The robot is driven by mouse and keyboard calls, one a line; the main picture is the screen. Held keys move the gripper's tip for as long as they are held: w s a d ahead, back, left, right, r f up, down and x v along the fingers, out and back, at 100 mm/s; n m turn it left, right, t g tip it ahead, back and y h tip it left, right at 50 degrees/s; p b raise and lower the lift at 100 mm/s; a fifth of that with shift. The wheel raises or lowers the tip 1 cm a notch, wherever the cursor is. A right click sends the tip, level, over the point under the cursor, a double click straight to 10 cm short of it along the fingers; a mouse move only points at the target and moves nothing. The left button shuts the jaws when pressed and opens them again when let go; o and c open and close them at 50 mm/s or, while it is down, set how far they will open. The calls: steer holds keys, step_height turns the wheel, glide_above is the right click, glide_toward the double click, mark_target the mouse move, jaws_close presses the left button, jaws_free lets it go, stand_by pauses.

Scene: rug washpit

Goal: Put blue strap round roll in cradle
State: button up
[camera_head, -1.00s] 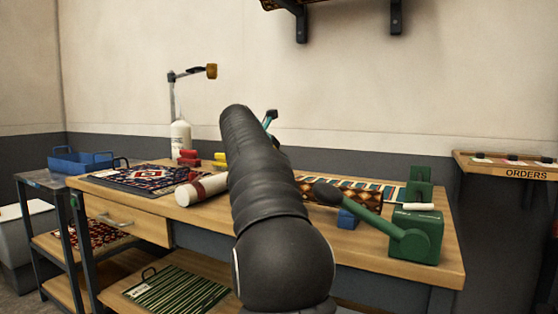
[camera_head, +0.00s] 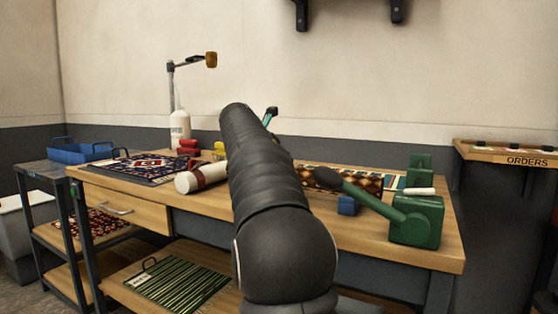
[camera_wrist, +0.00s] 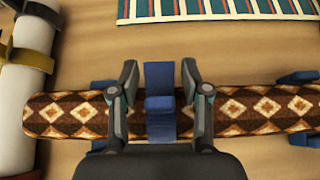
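The brown roll with cream diamonds (camera_wrist: 75,112) lies across the wrist view. It also shows on the bench in the head view (camera_head: 318,178), partly behind my arm. Blue cradle supports (camera_wrist: 301,78) show under it near both ends. The blue strap (camera_wrist: 159,76) lies crosswise over the roll's middle with a raised blue block on top. Whether it goes round underneath is hidden. My gripper (camera_wrist: 160,82) is above the roll, with one finger on each side of the strap and visible gaps between. It is open. In the head view my arm hides most of it.
A white roll with bands (camera_wrist: 18,110) lies left of the patterned roll. A striped rug (camera_wrist: 215,10) lies behind it. A green hand-lever device (camera_head: 417,220) stands at the bench's right end. A patterned rug (camera_head: 140,167) and a white bottle (camera_head: 180,128) are at the left.

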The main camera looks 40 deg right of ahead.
steer(key=shift+a, duration=0.1)
steer(key=v, duration=1.2)
steer(key=shift+s, duration=0.1)
steer(key=s+a+f+m+y, duration=0.5)
steer(key=s+a+f+m, duration=0.6)
steer(key=f, duration=0.5)
steer(key=s+a+f+m+t+y, duration=0.1)
steer(key=s+a+f+m+y, duration=0.4)
steer(key=s+a+f+m, duration=0.6)
steer(key=s+a+f, duration=0.5)
steer(key=a+f, duration=0.1)
steer(key=a, duration=0.1)
steer(key=shift+s+a+f+t+y+p, duration=0.15)
steer(key=shift+s+f+t+y+p, duration=0.05)
steer(key=shift+t+y+p, duration=0.15)
